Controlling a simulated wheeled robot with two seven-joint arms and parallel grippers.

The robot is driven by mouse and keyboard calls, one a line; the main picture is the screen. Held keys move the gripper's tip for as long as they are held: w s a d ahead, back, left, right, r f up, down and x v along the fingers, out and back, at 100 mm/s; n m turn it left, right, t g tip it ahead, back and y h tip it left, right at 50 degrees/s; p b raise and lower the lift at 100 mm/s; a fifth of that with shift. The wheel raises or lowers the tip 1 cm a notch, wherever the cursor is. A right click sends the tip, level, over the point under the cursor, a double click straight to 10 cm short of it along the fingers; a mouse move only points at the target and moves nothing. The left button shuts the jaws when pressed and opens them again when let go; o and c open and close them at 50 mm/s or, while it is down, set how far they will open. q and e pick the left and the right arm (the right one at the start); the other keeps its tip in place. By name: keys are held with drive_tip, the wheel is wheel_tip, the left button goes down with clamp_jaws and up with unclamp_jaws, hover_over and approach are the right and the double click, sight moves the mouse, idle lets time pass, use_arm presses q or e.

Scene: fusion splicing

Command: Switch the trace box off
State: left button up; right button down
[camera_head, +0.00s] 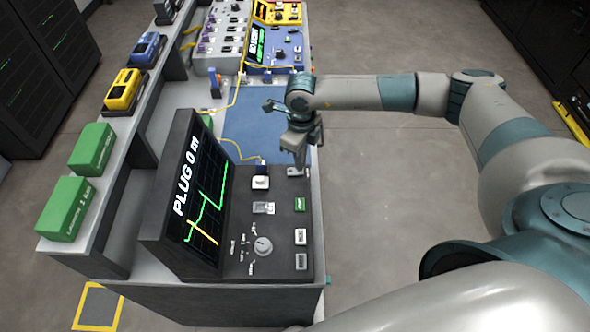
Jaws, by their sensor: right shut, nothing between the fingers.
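The trace box (284,226) is the dark unit at the near end of the bench. Its tilted screen (200,200) is lit and reads "PLUG 0 m" above a green trace with an orange part. Its top panel carries a rotary knob (263,246), a green button (300,204), two pale buttons along the right edge, and white-and-grey parts near the screen. My right gripper (297,172) is shut and empty, pointing down at the panel's far right corner. A small grey part there is partly hidden by the fingers; I cannot tell whether they touch it. My left gripper is out of view.
A blue mat (255,135) lies behind the trace box, with a thin yellow cable (228,143) across it. A shelf on the left holds green boxes (66,208) and a yellow device (124,91). A blue unit (283,50) stands farther back. The floor right of the bench is clear.

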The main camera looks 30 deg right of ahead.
drive_tip(key=shift+f+b, duration=0.75)
drive_tip(key=shift+f, duration=0.05)
idle(0.9)
drive_tip(key=shift+r, duration=0.1)
drive_tip(key=shift+r+p, duration=0.35)
drive_tip(key=shift+r, duration=0.1)
drive_tip(key=shift+r+p, duration=1.2)
drive_tip(key=shift+r, duration=1.75)
